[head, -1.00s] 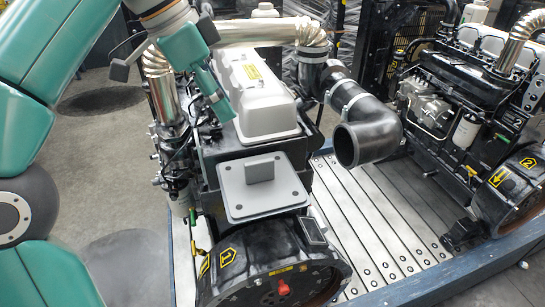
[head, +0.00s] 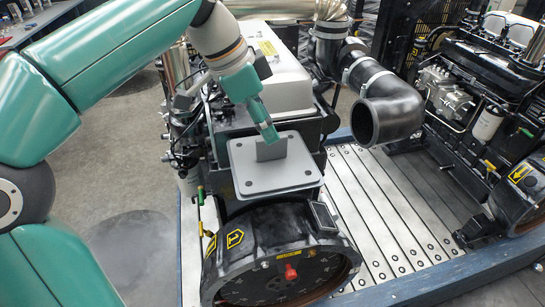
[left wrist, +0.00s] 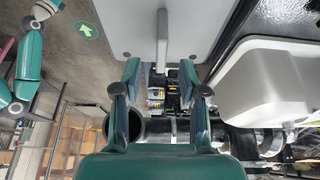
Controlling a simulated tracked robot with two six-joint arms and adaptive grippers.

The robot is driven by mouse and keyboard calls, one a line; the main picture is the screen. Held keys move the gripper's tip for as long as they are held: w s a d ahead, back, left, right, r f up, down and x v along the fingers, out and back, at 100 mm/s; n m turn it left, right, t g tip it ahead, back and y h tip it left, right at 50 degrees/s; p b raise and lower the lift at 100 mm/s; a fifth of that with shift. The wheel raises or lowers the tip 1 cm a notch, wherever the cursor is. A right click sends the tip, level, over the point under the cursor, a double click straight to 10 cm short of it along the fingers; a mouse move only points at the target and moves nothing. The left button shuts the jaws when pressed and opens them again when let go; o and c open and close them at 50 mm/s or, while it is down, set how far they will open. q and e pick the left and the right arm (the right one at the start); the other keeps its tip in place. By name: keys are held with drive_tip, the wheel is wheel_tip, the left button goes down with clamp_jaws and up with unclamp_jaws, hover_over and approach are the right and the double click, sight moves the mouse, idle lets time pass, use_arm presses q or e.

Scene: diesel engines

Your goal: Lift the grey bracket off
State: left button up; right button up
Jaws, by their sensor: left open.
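The grey bracket (head: 290,175) is a flat square plate with bolts at its corners and an upright tab (head: 270,148) in its middle. It lies on the black engine marked 1, above the round flywheel housing. My left gripper (head: 270,132) is tilted down at the tab from the upper left, its tips very close to the tab's top. In the left wrist view, the open gripper (left wrist: 160,72) has one finger on each side of the tab (left wrist: 162,42), with gaps visible. The plate (left wrist: 125,25) shows beyond. Contact is not visible. My right gripper is not in view.
A black elbow pipe (head: 390,110) with clamps sticks out right of the bracket. The pale engine cover (head: 280,70) stands behind it. The flywheel housing (head: 280,250) is in front. A second engine (head: 480,110) stands at right, across the slatted metal deck (head: 365,210).

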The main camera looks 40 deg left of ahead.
sight(272, 149)
use_arm(q)
drive_tip(key=x, duration=0.4)
drive_tip(key=shift+a+f, duration=0.1)
drive_tip(key=shift+f, duration=0.1)
drive_tip(key=shift+c, duration=0.2)
clamp_jaws()
drive_tip(key=shift+r, duration=0.1)
